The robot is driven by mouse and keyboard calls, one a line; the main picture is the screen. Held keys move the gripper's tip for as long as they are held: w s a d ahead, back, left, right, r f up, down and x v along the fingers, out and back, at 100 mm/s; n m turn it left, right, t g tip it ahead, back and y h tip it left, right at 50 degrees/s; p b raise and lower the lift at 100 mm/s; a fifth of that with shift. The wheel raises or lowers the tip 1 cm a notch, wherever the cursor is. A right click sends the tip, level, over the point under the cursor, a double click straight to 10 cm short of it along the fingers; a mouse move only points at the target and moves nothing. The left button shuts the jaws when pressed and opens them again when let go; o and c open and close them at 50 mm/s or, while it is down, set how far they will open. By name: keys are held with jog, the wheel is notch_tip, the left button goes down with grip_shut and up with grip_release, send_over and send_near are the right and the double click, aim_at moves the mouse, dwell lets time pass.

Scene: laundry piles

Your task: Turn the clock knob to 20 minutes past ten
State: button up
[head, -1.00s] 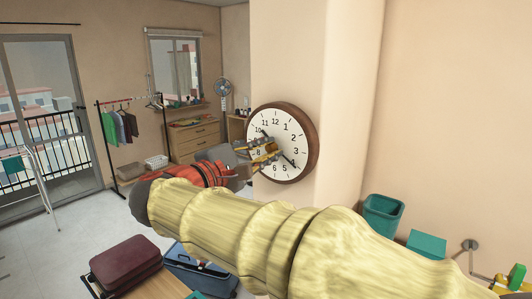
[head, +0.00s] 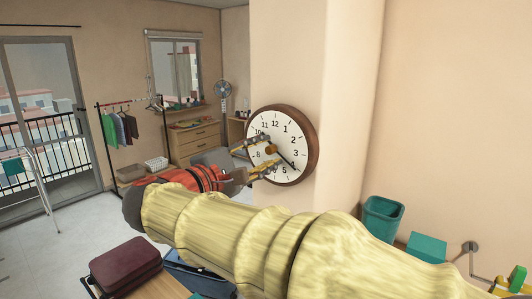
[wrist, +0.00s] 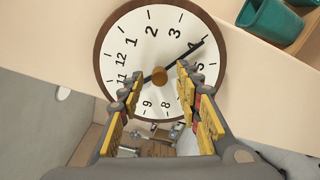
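The round clock (head: 311,137) with a brown wooden rim and white face hangs on the wall; it fills the upper wrist view (wrist: 104,50). A brown knob (head: 271,150) sits at its centre, also plain in the wrist view (wrist: 159,76). The long black hand (wrist: 185,57) points at the 4. A shorter dark hand points towards the 10 side, partly hidden by a finger. My gripper (head: 264,155) is in front of the face, its yellow fingers spread wide. In the wrist view (wrist: 160,82) the knob shows between the fingertips, with gaps on both sides.
A teal bin (head: 382,218) and teal box (head: 427,246) stand right of the clock. A maroon suitcase (head: 126,266) lies at lower left. A clothes rack (head: 102,140) and drawers (head: 194,143) stand behind. The floor at left is open.

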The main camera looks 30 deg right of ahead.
jog(key=v, duration=1.1)
